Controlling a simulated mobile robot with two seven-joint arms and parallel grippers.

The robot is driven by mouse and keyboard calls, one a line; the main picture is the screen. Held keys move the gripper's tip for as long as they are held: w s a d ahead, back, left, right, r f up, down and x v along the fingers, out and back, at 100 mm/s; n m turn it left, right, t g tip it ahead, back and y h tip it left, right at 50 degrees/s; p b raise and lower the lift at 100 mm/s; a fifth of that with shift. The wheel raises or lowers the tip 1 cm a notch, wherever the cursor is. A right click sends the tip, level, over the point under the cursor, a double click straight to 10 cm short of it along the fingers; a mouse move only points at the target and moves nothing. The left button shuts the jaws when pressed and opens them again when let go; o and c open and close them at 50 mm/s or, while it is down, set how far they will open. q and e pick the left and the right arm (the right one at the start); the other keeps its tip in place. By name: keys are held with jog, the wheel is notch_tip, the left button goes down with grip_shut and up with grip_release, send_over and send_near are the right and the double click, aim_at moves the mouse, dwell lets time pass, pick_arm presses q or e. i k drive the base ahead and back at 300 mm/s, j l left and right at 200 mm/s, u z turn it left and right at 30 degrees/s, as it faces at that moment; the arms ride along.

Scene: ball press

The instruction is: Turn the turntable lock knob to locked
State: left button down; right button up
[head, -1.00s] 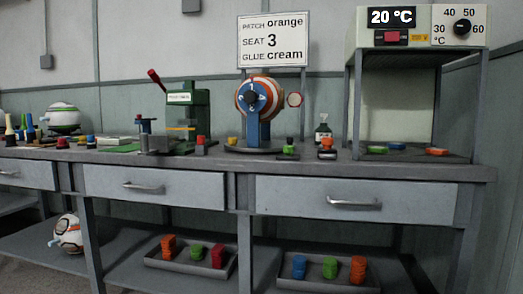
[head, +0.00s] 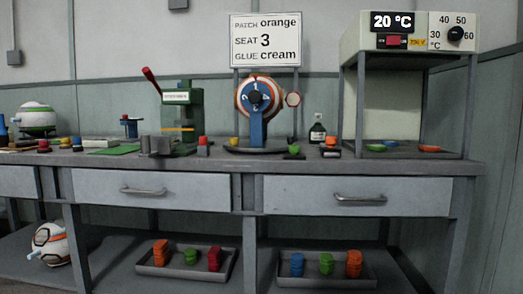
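The turntable (head: 256,150) stands on the bench at the middle of the head view, with a blue upright stand (head: 257,130). It holds an orange and white ball (head: 243,84) behind a dark round hub (head: 257,97) with numbers around it. A small white hexagonal plate with a reddish rim (head: 292,99) shows at the ball's right. The lock knob cannot be told apart for certain at this distance; a small green piece (head: 294,149) sits at the turntable's right edge. Neither of my grippers is in view.
A green press (head: 182,118) with a red lever stands left of the turntable. A heater cabinet (head: 408,80) reading 20 °C stands right. A sign (head: 265,40) says patch orange, seat 3, glue cream. Two drawers have handles (head: 360,198) along the front. Trays (head: 185,262) lie below.

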aim_at(294, 149)
jog(key=j+z, duration=0.25)
jog(key=j, duration=0.5)
jog(key=j+z, duration=0.2)
jog(key=j, duration=0.6)
jog(key=k+j+z, duration=0.1)
jog(key=j+z, duration=0.15)
jog(key=j, duration=0.5)
jog(key=i+l, duration=0.6)
jog(key=l, duration=0.2)
